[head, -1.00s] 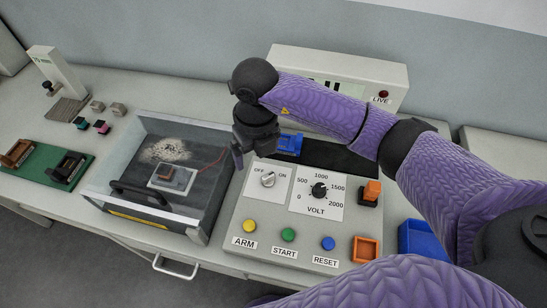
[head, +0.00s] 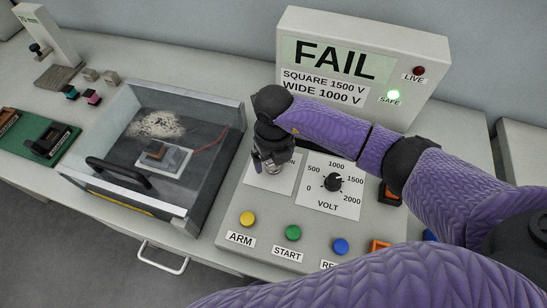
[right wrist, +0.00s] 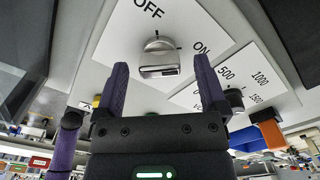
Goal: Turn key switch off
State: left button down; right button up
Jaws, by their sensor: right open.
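The key switch (right wrist: 160,58) is a silver knob with a raised bar on a white plate marked OFF and ON. In the right wrist view it lies between the fingertips of my right gripper (right wrist: 159,72), with a gap on both sides. I cannot tell which label the knob points to. In the head view my right gripper (head: 270,163) points down over the switch plate (head: 263,183) and hides most of the knob and its labels. The gripper is open and holds nothing. My left gripper is out of view.
The VOLT dial (head: 333,182) is just right of the switch. Yellow ARM (head: 247,219), green START (head: 293,233) and blue (head: 341,246) buttons line the panel front. A clear-lidded box (head: 165,150) stands left. The display (head: 333,65) behind reads FAIL; the green SAFE lamp (head: 393,96) is lit.

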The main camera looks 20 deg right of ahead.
jog(key=shift+c, duration=0.4)
grip_shut()
jog(key=shift+n, duration=0.6)
jog(key=n+b, duration=0.1)
jog(key=n, duration=0.3)
jog(key=n+b, duration=0.1)
jog(key=n, duration=0.2)
jog(key=shift+f+n+b, duration=0.1)
jog(key=shift+n+b, duration=0.3)
jog(key=n+b, duration=0.1)
jog(key=n, duration=0.2)
jog(key=shift+n+b, duration=0.3)
jog(key=n+b, duration=0.2)
jog(key=n, duration=0.3)
jog(key=shift+b, duration=0.3)
jog(key=shift+n, duration=0.3)
